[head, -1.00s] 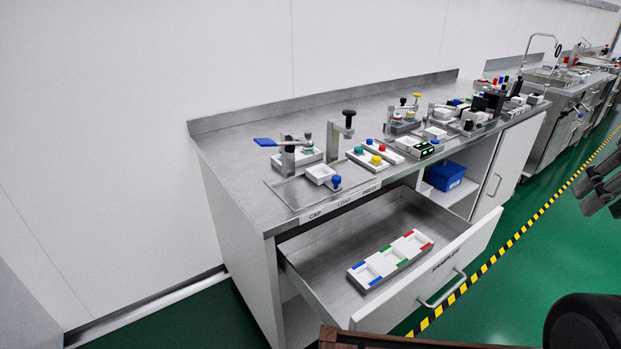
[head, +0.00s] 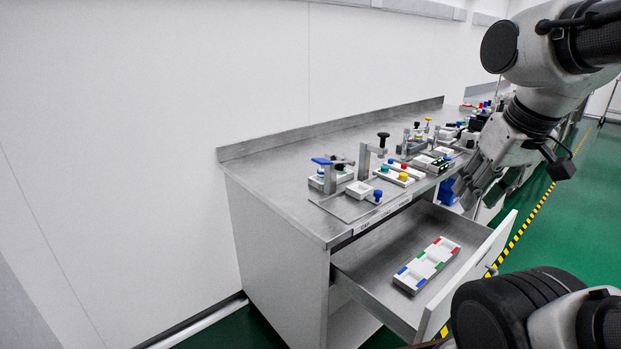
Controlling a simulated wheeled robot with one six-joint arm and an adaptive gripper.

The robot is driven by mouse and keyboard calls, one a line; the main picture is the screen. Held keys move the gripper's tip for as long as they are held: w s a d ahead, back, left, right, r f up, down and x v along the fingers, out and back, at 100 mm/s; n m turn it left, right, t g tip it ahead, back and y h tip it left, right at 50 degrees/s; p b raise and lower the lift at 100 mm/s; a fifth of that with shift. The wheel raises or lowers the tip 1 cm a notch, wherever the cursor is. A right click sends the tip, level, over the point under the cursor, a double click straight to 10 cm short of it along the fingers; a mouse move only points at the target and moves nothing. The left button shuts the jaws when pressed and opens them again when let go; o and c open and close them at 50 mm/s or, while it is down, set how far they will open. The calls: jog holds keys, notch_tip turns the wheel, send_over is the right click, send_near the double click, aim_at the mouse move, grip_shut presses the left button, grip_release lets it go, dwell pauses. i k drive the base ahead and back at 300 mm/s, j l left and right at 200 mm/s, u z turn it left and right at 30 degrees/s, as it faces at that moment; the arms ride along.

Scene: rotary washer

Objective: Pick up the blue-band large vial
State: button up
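I cannot make out a vial with a clear blue band. A small blue-topped piece (head: 377,196) stands on the front left of the bench beside a white block (head: 359,190). In the open drawer (head: 388,258) lies a white tray (head: 427,264) with blue, green and red marks at its edges; whether it holds a vial is too small to tell. My gripper (head: 468,194) hangs at the right, in front of the bench and above the drawer's right part in the picture. Its fingers point down and left, and their gap is not clear.
The steel bench (head: 279,190) carries a blue-handled press (head: 330,176), a black-knobbed stand (head: 370,157) and a white holder with coloured caps (head: 399,174). The drawer front (head: 470,275) juts out over the green floor. The bench's left end is bare.

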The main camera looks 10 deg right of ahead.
aim_at(320, 172)
jog(key=l+u, duration=0.25)
jog(key=l, duration=0.15)
jog(key=k+l+u, duration=0.2)
jog(key=l, duration=0.15)
jog(key=l+u, duration=0.25)
jog(key=l, duration=0.15)
jog(key=k+l+u, duration=0.2)
jog(key=l, duration=0.15)
jog(key=l+u, duration=0.65)
jog(key=l, duration=0.3)
